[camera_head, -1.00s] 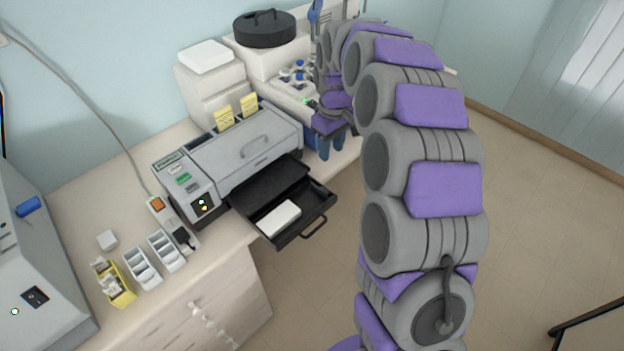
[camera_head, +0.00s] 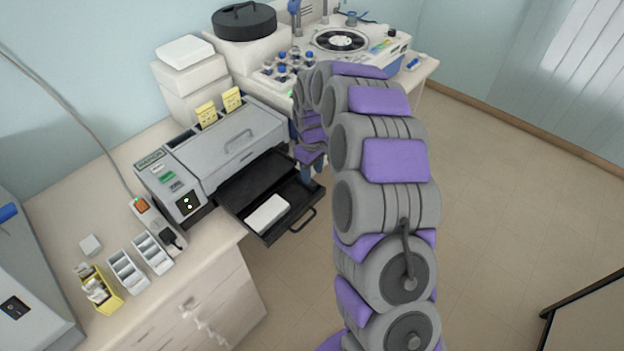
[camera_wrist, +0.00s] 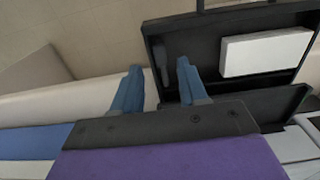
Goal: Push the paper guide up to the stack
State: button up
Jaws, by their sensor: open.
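The white paper stack (camera_head: 267,213) lies in the printer's pulled-out black tray (camera_head: 297,204); it also shows at the right in the wrist view (camera_wrist: 265,52). A slim dark grey piece, apparently the paper guide (camera_wrist: 162,60), stands in the tray near its left wall in the wrist view. A clear gap of tray floor separates it from the stack. My gripper (camera_wrist: 159,67) is open, its blue fingers spread. The left finger shows outside the tray's edge and the right finger over the tray. Contact with the guide cannot be told. In the head view my gripper (camera_head: 312,172) is beside the tray's right side.
The grey printer (camera_head: 225,150) stands behind the tray on the bench. Bottles in a rack (camera_head: 285,70) and a round-topped machine (camera_head: 340,40) stand beyond my arm. Small white racks (camera_head: 128,270) and a yellow box (camera_head: 100,290) are at the left. Open floor lies right.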

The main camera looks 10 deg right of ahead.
jog(key=shift+f, duration=1.85)
grip_shut()
